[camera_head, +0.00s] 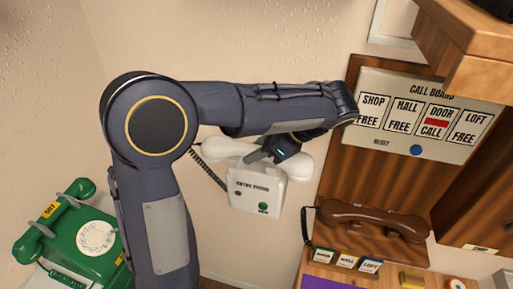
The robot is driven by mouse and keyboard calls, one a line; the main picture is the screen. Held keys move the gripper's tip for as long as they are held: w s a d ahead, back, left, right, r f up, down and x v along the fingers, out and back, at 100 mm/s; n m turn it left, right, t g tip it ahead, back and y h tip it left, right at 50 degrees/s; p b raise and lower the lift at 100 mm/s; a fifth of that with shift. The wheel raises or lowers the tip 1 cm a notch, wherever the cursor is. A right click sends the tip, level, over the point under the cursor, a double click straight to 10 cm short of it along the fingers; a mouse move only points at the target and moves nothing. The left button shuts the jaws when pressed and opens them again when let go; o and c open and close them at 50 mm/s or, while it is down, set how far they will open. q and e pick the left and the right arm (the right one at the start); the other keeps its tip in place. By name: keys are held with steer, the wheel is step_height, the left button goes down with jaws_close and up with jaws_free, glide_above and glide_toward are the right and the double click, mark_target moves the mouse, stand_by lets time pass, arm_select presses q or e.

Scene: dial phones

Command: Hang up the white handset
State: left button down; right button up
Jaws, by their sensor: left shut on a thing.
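The white handset (221,147) is at the upper part of the white entry phone box (244,200), lying roughly level across its top. Its left end and right end show on either side of my gripper. My left gripper (257,155) is shut on the handset's middle, which the gripper and arm partly hide. I cannot tell whether the handset rests on the box or is held just off it. A dark coiled cord (207,170) hangs to the left of the box. My right gripper is not in view.
A green dial phone (95,238) stands at the lower left. A brown handset (375,217) lies on a wooden unit at the right, below the call board (415,115), where DOOR shows a red CALL marking. A wooden shelf (470,50) juts out at the upper right.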

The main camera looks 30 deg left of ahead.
arm_select(q)
steer(key=shift+f, duration=0.2)
steer(key=c, duration=1)
jaws_free()
steer(key=shift+w+d+r, duration=0.1)
steer(key=shift+d+r, duration=0.2)
steer(key=v, duration=0.6)
steer(key=shift+a, duration=0.1)
steer(key=shift+w+d+r+p, duration=0.1)
steer(key=shift+d+r+p, duration=0.25)
steer(key=shift+d+r, duration=0.1)
